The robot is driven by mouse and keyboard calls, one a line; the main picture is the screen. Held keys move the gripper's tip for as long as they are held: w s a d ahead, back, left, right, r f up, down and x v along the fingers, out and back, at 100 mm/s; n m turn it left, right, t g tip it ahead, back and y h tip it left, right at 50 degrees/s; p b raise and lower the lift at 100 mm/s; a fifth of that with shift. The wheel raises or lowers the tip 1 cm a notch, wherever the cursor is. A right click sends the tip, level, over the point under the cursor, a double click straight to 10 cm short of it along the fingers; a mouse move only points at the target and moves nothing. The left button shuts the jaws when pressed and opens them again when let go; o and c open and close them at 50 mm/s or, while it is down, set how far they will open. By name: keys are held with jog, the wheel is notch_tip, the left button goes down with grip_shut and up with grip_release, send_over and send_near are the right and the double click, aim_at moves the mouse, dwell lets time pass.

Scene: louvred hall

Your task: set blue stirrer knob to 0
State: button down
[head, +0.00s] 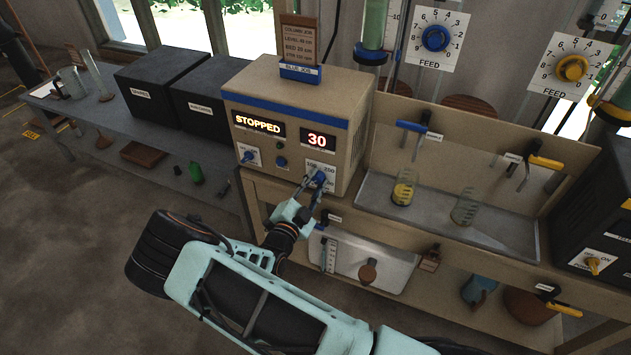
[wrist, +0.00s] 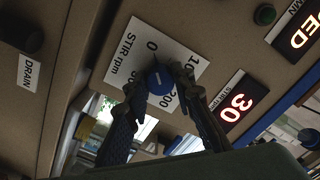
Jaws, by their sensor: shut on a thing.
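The blue stirrer knob (head: 319,178) is at the lower right of the beige console's front panel (head: 349,145). In the wrist view the knob (wrist: 160,80) sits on a white dial plate marked STIR rpm, with 0 visible at its upper side and other numbers partly covered. My gripper (wrist: 157,84) is shut on the knob, one finger on each side. In the head view my gripper (head: 312,191) reaches up to the knob from below. The red stirrer display (head: 318,140) reads 30, and it also shows in the wrist view (wrist: 235,103). The knob's pointer is hard to make out.
A second display (head: 259,123) reads STOPPED. A green button (head: 281,146) and another blue knob (head: 249,156) are left on the panel. A tray with glass beakers (head: 403,188) stands at right.

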dwell(0.4)
jog(key=c, duration=1.7)
grip_release()
jog(key=shift+o, duration=0.2)
jog(key=v, duration=1.2)
